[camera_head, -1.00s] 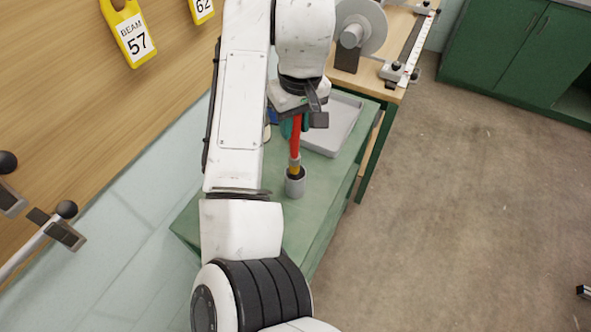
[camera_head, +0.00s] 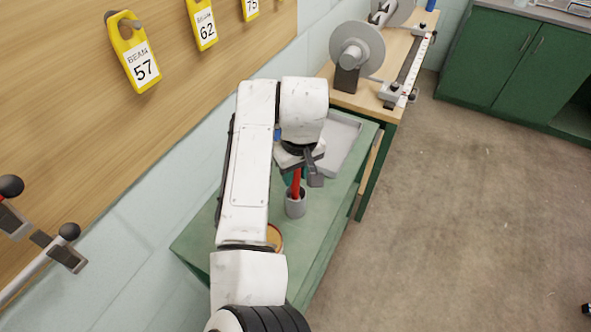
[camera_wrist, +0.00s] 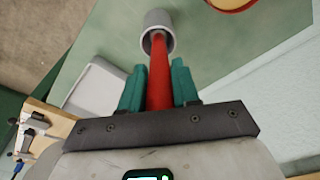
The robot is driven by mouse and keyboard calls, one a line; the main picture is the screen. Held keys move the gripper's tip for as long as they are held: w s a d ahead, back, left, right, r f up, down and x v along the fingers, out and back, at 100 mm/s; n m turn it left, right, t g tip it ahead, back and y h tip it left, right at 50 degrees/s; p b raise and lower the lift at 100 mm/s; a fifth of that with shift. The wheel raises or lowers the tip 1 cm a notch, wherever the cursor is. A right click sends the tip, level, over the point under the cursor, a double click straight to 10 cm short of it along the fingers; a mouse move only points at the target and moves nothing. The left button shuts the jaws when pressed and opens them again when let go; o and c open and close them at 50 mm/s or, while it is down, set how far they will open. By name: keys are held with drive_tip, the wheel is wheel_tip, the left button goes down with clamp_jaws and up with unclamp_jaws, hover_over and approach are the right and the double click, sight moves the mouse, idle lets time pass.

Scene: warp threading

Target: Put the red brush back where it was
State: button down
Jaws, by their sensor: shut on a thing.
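The red brush (camera_head: 296,186) stands roughly upright with its lower end inside a grey cup (camera_head: 296,208) on the green cart top. My gripper (camera_wrist: 158,78) is shut on the brush's red handle, with a teal finger on each side. The wrist view also shows the red handle (camera_wrist: 159,88) running into the mouth of the grey cup (camera_wrist: 157,20). The brush's bristle end is hidden inside the cup. My wrist partly hides the handle's top in the head view.
A grey tray (camera_head: 343,150) lies behind the cup on the green cart (camera_head: 320,225). A round orange-rimmed item (camera_head: 275,238) sits nearer, partly behind my arm. A wooden bench (camera_head: 372,98) with a grey reel stands beyond.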

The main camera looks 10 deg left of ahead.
drive_tip(key=c, duration=0.9)
unclamp_jaws()
drive_tip(key=shift+o, duration=0.2)
drive_tip(key=shift+r, duration=0.1)
wheel_tip(320, 180, up, 12)
drive_tip(key=s+d, duration=0.1)
drive_tip(key=shift+s, duration=0.15)
